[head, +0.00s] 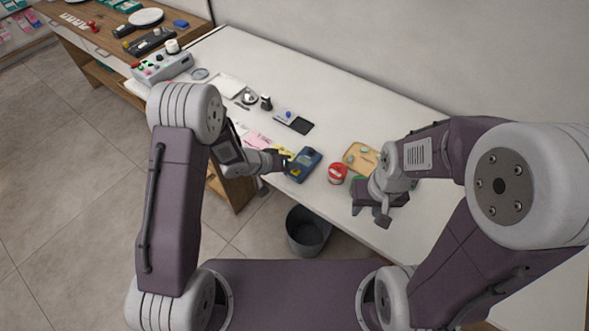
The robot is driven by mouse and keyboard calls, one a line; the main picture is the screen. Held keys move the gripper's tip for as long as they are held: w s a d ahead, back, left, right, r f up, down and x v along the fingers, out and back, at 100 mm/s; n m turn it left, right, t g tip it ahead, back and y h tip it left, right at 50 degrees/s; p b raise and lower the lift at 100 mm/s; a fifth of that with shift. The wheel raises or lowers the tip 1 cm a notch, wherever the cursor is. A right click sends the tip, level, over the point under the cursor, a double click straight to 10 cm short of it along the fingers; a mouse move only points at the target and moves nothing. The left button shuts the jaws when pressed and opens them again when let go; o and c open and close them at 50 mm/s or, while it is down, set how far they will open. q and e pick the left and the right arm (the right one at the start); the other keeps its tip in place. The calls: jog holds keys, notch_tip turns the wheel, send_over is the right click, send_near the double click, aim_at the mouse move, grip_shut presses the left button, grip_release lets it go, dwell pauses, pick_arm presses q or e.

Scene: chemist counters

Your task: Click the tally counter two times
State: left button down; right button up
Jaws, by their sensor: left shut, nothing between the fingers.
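I cannot tell for certain which item is the tally counter at this size. A dark blue boxy device (304,164) lies near the front edge of the white counter. A small round red and white item (337,174) stands just right of it. My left gripper (284,161) is shut and empty, at the left side of the blue device. I cannot tell whether they touch. My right gripper (371,214) is at the counter's front edge, right of the red item, with its fingers apart. My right arm and gripper hide part of the counter there.
A wooden tray (359,155) lies behind my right gripper. A pink paper (257,139) and a dark flat item with a blue piece (294,123) lie to the left. A grey bin (308,231) stands on the floor in front. The white counter's back strip (330,85) is clear.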

dwell(0.3)
pick_arm(q)
jog(key=shift+r+p, duration=0.8)
jog(key=shift+p, duration=0.25)
notch_tip(320, 180, up, 5)
jog(key=p, duration=0.5)
jog(key=shift+r+p, duration=0.1)
jog(key=shift+p, duration=0.3)
